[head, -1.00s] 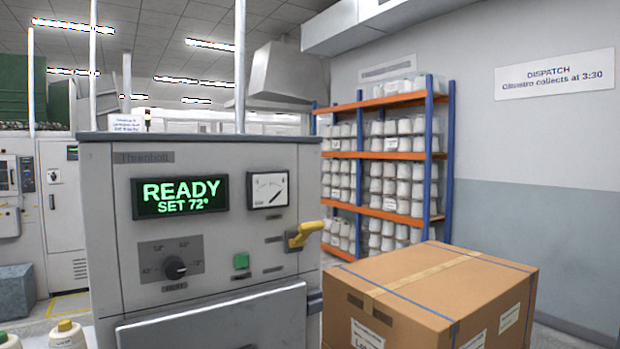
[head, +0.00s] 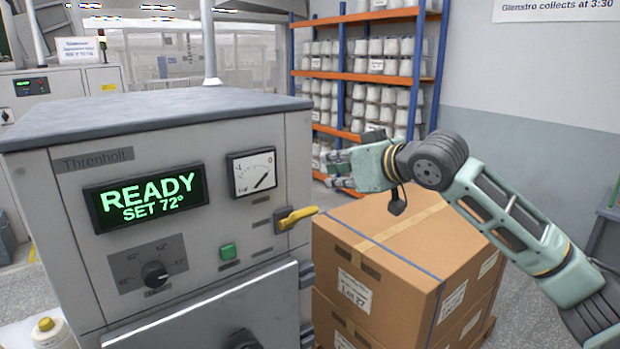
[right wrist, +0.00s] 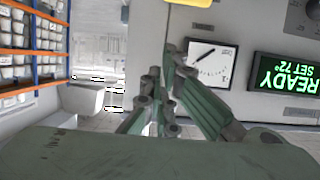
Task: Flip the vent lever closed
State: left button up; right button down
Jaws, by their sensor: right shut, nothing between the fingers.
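The vent lever (head: 297,217) is a yellow handle on a grey mount at the right side of the grey machine's front. It sticks out to the right and tilts slightly up. In the right wrist view, a yellow piece of it (right wrist: 190,3) shows at the top edge. My right gripper (head: 332,170) is shut and empty, above and slightly right of the lever, and apart from it. Its closed green fingers (right wrist: 160,92) show in the right wrist view before the machine front. My left gripper is out of view.
The machine has a READY display (head: 147,198), a dial gauge (head: 253,172), a green button (head: 227,251) and a knob (head: 155,273). Strapped cartons (head: 400,260) stand right of the machine, below my right arm. A shelf rack (head: 440,60) of cones stands behind.

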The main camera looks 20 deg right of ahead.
aim_at(297, 218)
jog(key=shift+s, duration=0.15)
jog(key=w+a+f+p, duration=0.1)
jog(key=w+f+p, duration=0.2)
jog(key=w+p, duration=0.1)
jog(key=w, duration=0.1)
jog(key=w+a+f+p, duration=0.1)
jog(key=w+f+p, duration=0.1)
jog(key=shift+w+a+f, duration=0.25)
jog(key=shift+a+f, duration=0.05)
jog(key=shift+a, duration=0.05)
jog(key=shift+s+d+f+p, duration=0.3)
jog(key=shift+s+f+p, duration=0.15)
jog(key=shift+s, duration=0.1)
jog(key=shift+w+a+f, duration=0.1)
jog(key=shift+w+a, duration=0.05)
jog(key=shift+a, duration=0.05)
